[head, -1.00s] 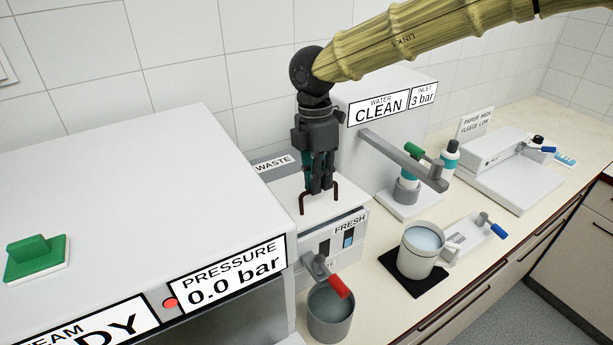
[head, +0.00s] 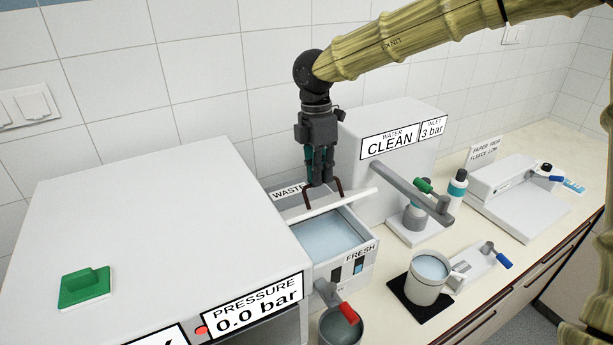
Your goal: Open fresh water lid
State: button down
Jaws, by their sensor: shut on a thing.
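The fresh water lid (head: 340,208) is a white panel with a dark brown arched handle (head: 340,189). It is raised and tilted, with its right front edge lifted off the tank. My gripper (head: 322,181) points down and is shut on the lid handle. The fresh water tank (head: 368,229) is a white box marked FRESH on its front, and pale blue water (head: 325,238) shows inside it. The lid's rear side is partly hidden behind my gripper and the big white machine.
The CLEAN water unit (head: 415,120) stands close at right. A red-handled tap (head: 349,313) over a grey pot, and a white cup (head: 427,280), are in front.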

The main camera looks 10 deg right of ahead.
jog(key=shift+w+a+f, duration=0.1)
jog(key=shift+w+f, duration=0.05)
jog(key=shift+f, duration=0.15)
jog(key=c, duration=1.9)
grip_release()
jog(key=o, duration=0.3)
jog(key=shift+w+f, duration=0.2)
jog(key=shift+o, duration=0.2)
jog(key=shift+w+a+f, duration=0.1)
jog(key=shift+w+a, duration=0.1)
jog(key=shift+w, duration=0.3)
jog(key=shift+s+d+r, duration=0.15)
jog(key=shift+s+r, duration=0.15)
jog(key=shift+s, duration=0.05)
notch_tip(320, 180, up, 12)
jog(key=w, duration=0.1)
jog(key=shift+w, duration=0.3)
jog(key=shift+f, duration=0.1)
